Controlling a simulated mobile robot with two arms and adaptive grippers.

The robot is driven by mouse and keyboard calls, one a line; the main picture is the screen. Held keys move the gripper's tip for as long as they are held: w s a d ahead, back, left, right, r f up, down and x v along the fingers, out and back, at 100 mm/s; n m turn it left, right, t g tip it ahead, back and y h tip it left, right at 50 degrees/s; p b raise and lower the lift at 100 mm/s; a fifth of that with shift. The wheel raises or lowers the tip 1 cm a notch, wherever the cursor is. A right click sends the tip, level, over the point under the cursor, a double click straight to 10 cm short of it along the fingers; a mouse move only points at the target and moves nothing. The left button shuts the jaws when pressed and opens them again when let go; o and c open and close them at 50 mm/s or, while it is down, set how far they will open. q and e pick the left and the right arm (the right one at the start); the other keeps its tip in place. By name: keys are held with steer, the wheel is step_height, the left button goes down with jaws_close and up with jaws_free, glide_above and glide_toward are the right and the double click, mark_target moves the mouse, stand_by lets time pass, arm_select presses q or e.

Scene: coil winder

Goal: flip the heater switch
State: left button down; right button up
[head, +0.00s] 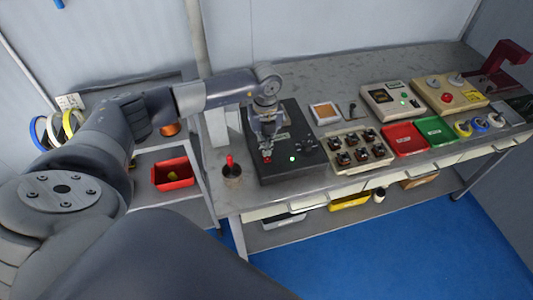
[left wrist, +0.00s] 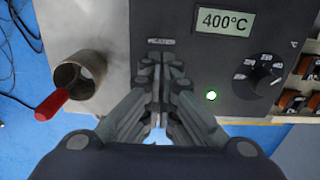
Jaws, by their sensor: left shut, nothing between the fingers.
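The heater unit is a dark box (head: 262,178) at the left end of the bench. In the left wrist view its panel (left wrist: 190,57) has a HEATER label (left wrist: 162,41), a display (left wrist: 224,21) reading 400°C, a black knob (left wrist: 258,73) and a lit green lamp (left wrist: 211,96). A small red part (head: 266,157), which may be the switch, shows just below my left gripper in the head view. My left gripper (left wrist: 158,62) is shut and empty, fingertips by the label. The fingers hide the panel below it; I cannot tell whether they touch. My right gripper is not in view.
A metal cup (head: 232,180) with a red-handled tool stands left of the unit. A tray of small parts (head: 345,162), red (head: 405,139) and green (head: 436,130) trays and other boxes lie to the right. A red bin (head: 173,174) sits on the left shelf.

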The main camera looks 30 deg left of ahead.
arm_select(q)
steer(key=shift+s+f+b, duration=0.1)
steer(key=shift+f+b, duration=0.55)
steer(key=shift+f, duration=0.25)
stand_by(0.3)
steer(key=shift+r+p, duration=0.7)
steer(key=shift+r, duration=0.1)
steer(key=shift+r+p, duration=1.8)
steer(key=shift+r, duration=0.9)
